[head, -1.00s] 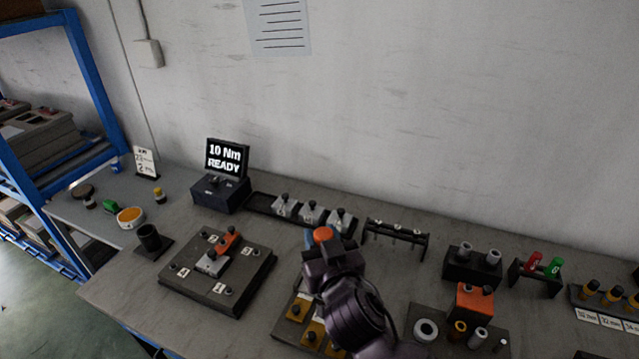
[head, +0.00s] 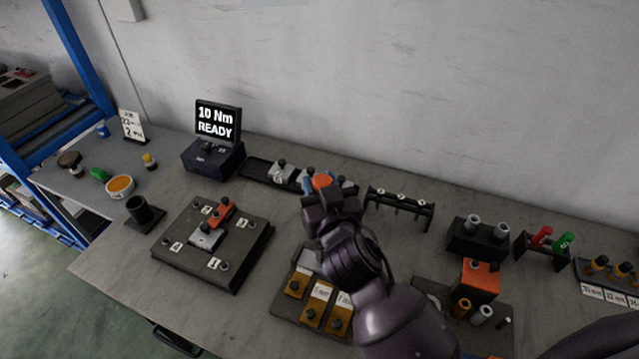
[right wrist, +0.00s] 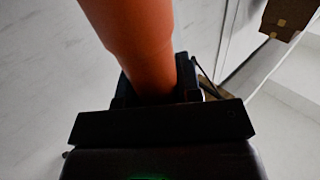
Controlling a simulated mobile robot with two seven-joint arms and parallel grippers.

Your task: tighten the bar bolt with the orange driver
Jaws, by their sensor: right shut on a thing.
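The orange driver (head: 322,181) is in my right gripper (head: 320,194), held above the bench in front of the long black tray. Its orange handle (right wrist: 135,40) fills the top of the right wrist view, between the jaws. The driver's lower end is hidden in the head view. An orange bar (head: 221,211) with dark bolt heads lies on the dark fixture plate (head: 188,262), beside a grey block (head: 205,239). Which bolt head is the bar bolt, I cannot tell. The gripper is well to the right of the plate and apart from it. My left gripper is out of view.
A display (head: 217,122) reading "10 Nm READY" stands behind the plate. A black cup (head: 138,209) stands left of it. The long black tray (head: 257,167) holds grey blocks. A low black rack (head: 398,205) and a pad with brass-coloured blocks (head: 318,303) flank my right arm.

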